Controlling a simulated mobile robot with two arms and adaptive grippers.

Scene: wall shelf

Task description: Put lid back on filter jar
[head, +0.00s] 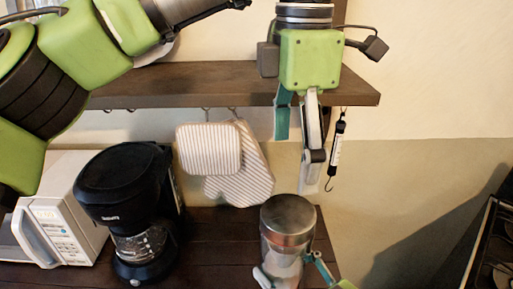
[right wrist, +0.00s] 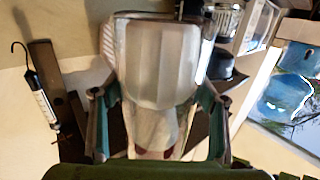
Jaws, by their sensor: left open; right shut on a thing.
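The filter jar (head: 283,262) stands upright near the right end of the dark counter, with pale contents inside. A round brushed-metal lid (head: 288,213) is on its top; I cannot tell how firmly it sits. My right gripper (head: 290,273) is shut on the jar's lower body, one finger on each side. In the right wrist view the jar (right wrist: 160,62) fills the middle between the fingers. My left gripper (head: 297,150) is open and empty, pointing down above the lid and apart from it.
A black coffee maker (head: 125,200) and a white microwave (head: 70,215) stand left on the counter (head: 215,255). A wooden shelf (head: 190,82) runs behind my left gripper. Striped mitts (head: 210,150) and a hanging scale (head: 337,145) hang below it. A stove (head: 490,250) is at right.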

